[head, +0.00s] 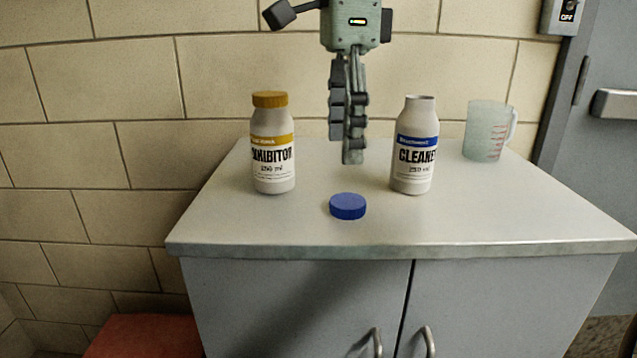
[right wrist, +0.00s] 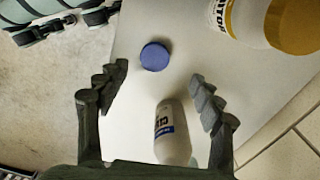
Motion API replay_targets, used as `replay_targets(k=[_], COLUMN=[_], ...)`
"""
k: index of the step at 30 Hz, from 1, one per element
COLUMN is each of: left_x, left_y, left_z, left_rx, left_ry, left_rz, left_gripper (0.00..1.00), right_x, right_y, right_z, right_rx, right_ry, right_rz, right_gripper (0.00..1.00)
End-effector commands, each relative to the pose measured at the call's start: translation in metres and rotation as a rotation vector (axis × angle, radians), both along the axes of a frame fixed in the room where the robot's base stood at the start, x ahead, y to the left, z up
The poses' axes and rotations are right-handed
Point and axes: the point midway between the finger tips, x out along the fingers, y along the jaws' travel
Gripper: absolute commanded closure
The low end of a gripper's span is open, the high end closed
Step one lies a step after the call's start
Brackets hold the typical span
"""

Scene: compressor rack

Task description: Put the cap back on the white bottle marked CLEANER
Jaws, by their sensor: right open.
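The white CLEANER bottle (head: 414,150) stands upright and uncapped on the cabinet top, with a blue band on its label. It also shows in the right wrist view (right wrist: 173,135), between and below the fingers. The blue cap (head: 347,206) lies on the cabinet top in front of and left of the bottle. In the right wrist view the cap (right wrist: 155,56) lies beyond the fingertips. My right gripper (head: 352,158) points down above the cabinet top, between the two bottles. In the wrist view its fingers (right wrist: 160,80) are spread apart with nothing held. My left gripper is not in the head view.
The INHIBITOR bottle (head: 273,145) with a yellow cap stands on the left of the cabinet top (head: 500,215). A clear measuring jug (head: 487,131) stands at the back right. A tiled wall (head: 110,85) is behind. The front right of the top is clear.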

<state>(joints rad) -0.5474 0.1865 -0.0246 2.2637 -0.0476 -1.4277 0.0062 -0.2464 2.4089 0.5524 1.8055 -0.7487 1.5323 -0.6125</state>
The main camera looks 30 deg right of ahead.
Motion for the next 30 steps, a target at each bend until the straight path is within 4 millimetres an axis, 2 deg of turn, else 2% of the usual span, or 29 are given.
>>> replay_targets(k=[11, 19, 27, 30], left_x=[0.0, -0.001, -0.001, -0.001], left_y=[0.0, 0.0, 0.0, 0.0], left_z=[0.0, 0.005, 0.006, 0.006], left_rx=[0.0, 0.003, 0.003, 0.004], left_ry=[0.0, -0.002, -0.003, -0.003], left_rz=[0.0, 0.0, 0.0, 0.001], left_gripper=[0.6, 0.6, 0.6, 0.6], right_x=[0.0, -0.001, -0.001, -0.003], right_y=[0.0, 0.0, 0.0, 0.0], right_z=[-0.001, -0.025, -0.026, -0.034], right_rx=[0.0, 0.0, 0.0, 0.001], right_ry=[0.0, 0.003, 0.0, 0.002], right_rz=[0.0, 0.0, 0.0, 0.001], right_gripper=[0.34, 0.34, 0.34, 0.34])
